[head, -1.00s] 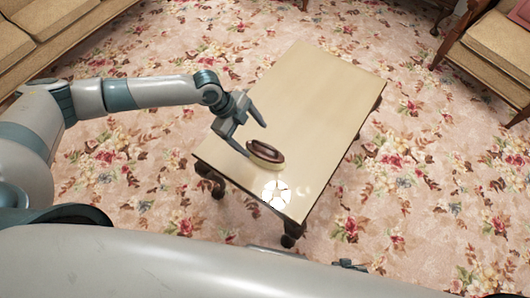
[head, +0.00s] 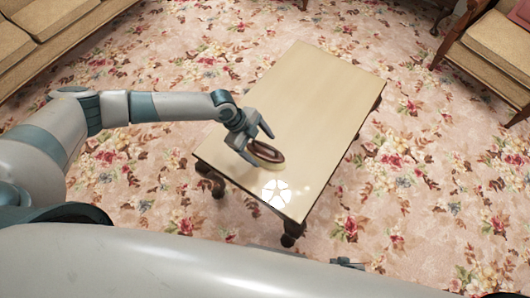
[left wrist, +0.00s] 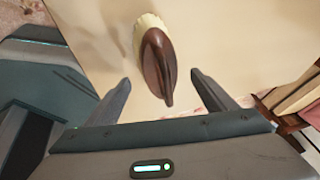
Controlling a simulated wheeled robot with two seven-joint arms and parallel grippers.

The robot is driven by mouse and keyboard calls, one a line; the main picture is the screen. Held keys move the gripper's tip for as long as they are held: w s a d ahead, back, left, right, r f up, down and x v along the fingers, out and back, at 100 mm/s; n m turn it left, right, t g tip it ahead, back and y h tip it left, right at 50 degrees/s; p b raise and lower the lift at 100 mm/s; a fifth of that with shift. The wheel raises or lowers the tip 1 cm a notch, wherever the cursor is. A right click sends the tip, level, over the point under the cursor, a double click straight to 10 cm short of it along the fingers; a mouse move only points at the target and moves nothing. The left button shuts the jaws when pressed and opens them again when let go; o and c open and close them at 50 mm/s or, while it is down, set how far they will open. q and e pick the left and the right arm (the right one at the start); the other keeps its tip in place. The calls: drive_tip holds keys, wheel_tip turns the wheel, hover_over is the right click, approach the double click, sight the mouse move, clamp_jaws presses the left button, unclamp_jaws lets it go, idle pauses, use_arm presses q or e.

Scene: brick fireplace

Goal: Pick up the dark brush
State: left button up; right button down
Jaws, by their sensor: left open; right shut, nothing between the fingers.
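The dark brush (head: 267,152), with a brown oval back and pale bristles, lies on the light wooden table (head: 320,90) near its front left edge. My left gripper (head: 262,148) is open over the brush. In the left wrist view the brush (left wrist: 157,62) lies between the two fingertips (left wrist: 160,77) in the picture, with a gap on each side, and no grip on it shows. In the head view a finger partly covers the brush. A small dark part of my right gripper (head: 346,263) shows at the bottom, mostly hidden by my body.
A tan sofa (head: 50,40) stands at the upper left and a tan chair (head: 495,52) at the upper right. The rest of the tabletop is clear except for a bright round light patch near the front corner. Floral carpet surrounds the table.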

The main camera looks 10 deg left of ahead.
sight(264, 152)
use_arm(q)
drive_tip(key=shift+x, duration=1.85)
drive_tip(key=shift+s+a+f, duration=0.1)
drive_tip(key=shift+a, duration=0.05)
drive_tip(key=shift+c, duration=0.3)
drive_tip(key=c, duration=1.2)
drive_tip(key=shift+o, duration=0.2)
